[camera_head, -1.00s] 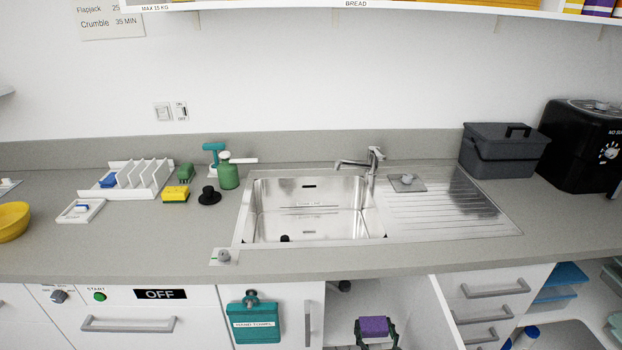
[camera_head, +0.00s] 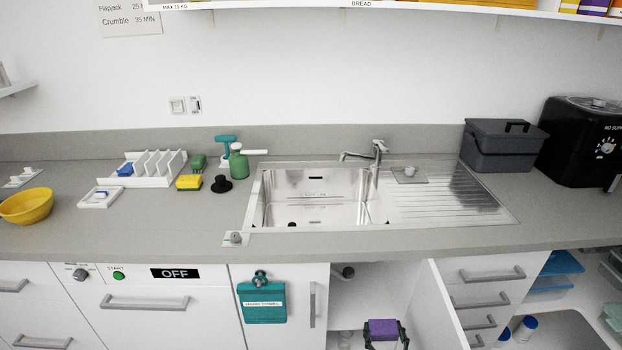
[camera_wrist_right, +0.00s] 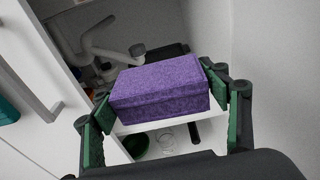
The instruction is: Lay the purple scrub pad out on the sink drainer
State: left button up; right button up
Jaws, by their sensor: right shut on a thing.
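The purple scrub pad (camera_head: 383,329) is a thick block at the bottom of the head view, in front of the open under-sink cupboard. My right gripper (camera_head: 385,336) is shut on it, with one finger at each end. The sink drainer (camera_head: 440,204) is the ribbed steel area right of the basin, above and behind the pad. A grey plate with a knob (camera_head: 409,175) lies at its back left. My left gripper is not in view.
The open cupboard door (camera_head: 440,300) stands just right of the pad. The worktop's front edge (camera_head: 380,247) lies between pad and drainer. The tap (camera_head: 377,160) rises behind the basin. A dark grey bin (camera_head: 505,146) stands beyond the drainer's right. Most of the drainer is bare.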

jog(key=shift+s+f, duration=0.2)
jog(key=shift+s, duration=0.05)
jog(key=s+a+r, duration=0.1)
jog(key=s+r, duration=0.7)
jog(key=s, duration=0.5)
jog(key=s+a+r, duration=0.1)
jog(key=s+r, duration=0.7)
jog(key=s, duration=0.4)
jog(key=shift+s+a+r+h, duration=0.15)
jog(key=shift+s+r+h, duration=0.15)
jog(key=shift+s+r, duration=0.1)
jog(key=shift+m, duration=0.3)
pick_arm(q)
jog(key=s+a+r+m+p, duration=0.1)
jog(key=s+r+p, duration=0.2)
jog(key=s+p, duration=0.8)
jog(key=p, duration=0.6)
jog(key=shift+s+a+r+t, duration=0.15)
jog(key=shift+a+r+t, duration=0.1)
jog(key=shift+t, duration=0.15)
pick_arm(e)
jog(key=s+r, duration=0.9)
jog(key=r, duration=0.4)
jog(key=shift+r, duration=0.25)
